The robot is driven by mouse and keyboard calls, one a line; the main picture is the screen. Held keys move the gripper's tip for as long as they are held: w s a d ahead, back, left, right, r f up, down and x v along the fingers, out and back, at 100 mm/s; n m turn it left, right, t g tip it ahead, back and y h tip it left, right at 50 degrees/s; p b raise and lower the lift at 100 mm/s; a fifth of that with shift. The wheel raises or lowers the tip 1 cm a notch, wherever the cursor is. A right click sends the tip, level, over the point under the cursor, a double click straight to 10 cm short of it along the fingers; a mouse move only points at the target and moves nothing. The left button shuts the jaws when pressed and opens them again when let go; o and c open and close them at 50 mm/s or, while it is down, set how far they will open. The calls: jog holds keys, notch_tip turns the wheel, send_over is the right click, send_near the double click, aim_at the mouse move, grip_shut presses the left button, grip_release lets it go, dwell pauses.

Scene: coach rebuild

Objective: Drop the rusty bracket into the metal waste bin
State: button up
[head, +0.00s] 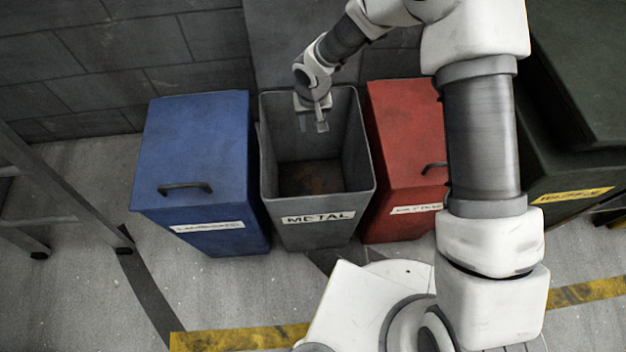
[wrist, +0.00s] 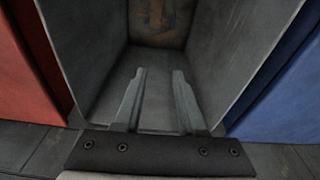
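The metal waste bin (head: 325,235) is a grey open-topped bin labelled METAL, standing between a blue and a red bin. Its grey inner walls also fill the middle of the wrist view (wrist: 230,60). My gripper (head: 316,125) is over the bin's mouth, toward its back. In the wrist view my gripper (wrist: 160,73) has its two fingers apart with nothing between them. A brown, rusty-looking patch shows at the bottom of the bin in both views. I cannot tell whether it is the rusty bracket or a stained floor. No clear bracket shape shows elsewhere.
The blue bin (head: 195,145) and the red bin (head: 405,150) stand close on either side, both lidded with handles. A dark container (head: 570,165) is at the right. A ladder-like frame (head: 60,190) stands at the left. Yellow floor tape (head: 240,338) runs in front.

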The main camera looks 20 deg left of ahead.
notch_tip(320, 180, up, 17)
jog(key=s+d+p, duration=0.1)
jog(key=s+p, duration=0.1)
jog(key=p, duration=0.2)
jog(key=shift+d+p, duration=0.2)
jog(key=shift+p, duration=0.2)
jog(key=shift+r, duration=0.15)
jog(key=d+r+m+t+h, duration=0.1)
jog(key=d+r+m+t, duration=0.15)
jog(key=d+r, duration=1.45)
jog(key=s+d+r+m+t, duration=0.1)
jog(key=s+d+r+m, duration=0.15)
jog(key=s+d, duration=0.55)
jog(key=s+d+r+m+t, duration=0.1)
jog(key=s+d+r, duration=0.3)
jog(key=d, duration=0.5)
notch_tip(320, 180, up, 14)
jog(key=s+p, duration=0.2)
jog(key=p, duration=1.3)
jog(key=shift+d, duration=0.15)
jog(key=shift+s+d+g, duration=0.1)
jog(key=shift+g, duration=0.15)
